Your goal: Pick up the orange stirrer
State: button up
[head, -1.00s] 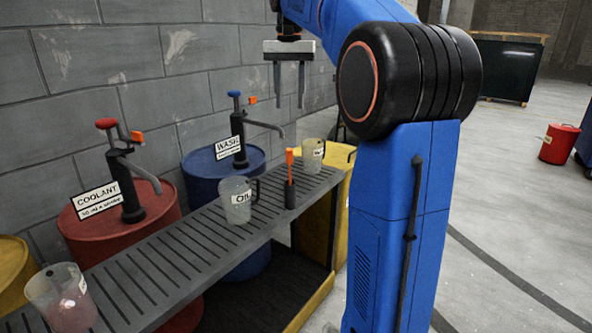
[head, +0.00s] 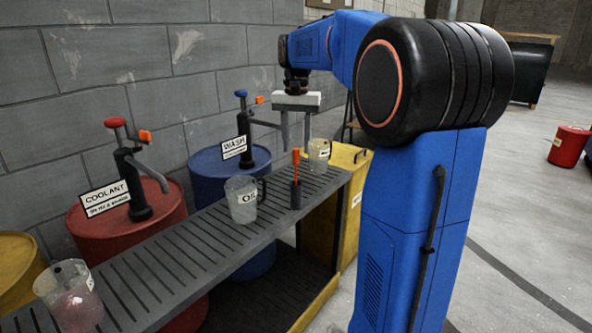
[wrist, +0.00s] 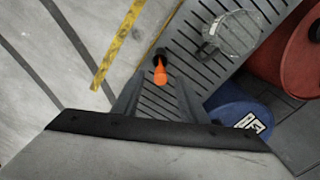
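The orange stirrer (head: 295,158) stands upright in a small black holder (head: 296,194) on the slatted bench. My gripper (head: 296,148) is above the bench, pointing down, with its two fingers apart and nothing between them. In the head view the fingertips are around the height of the stirrer's top. In the wrist view the orange stirrer (wrist: 160,73) shows end-on just beyond the fingertips, nearly midway between them. I cannot tell from these views whether a finger touches it.
A clear jug labelled OIL (head: 243,200) stands left of the holder, and another clear jug (head: 318,155) stands behind it. A blue drum with a WASH pump (head: 243,125) and a red drum with a COOLANT pump (head: 135,165) line the wall. The slatted bench (head: 190,250) has bare room toward the front left.

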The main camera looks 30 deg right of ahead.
aim_at(296, 165)
jog(key=shift+f, duration=1.75)
grip_shut()
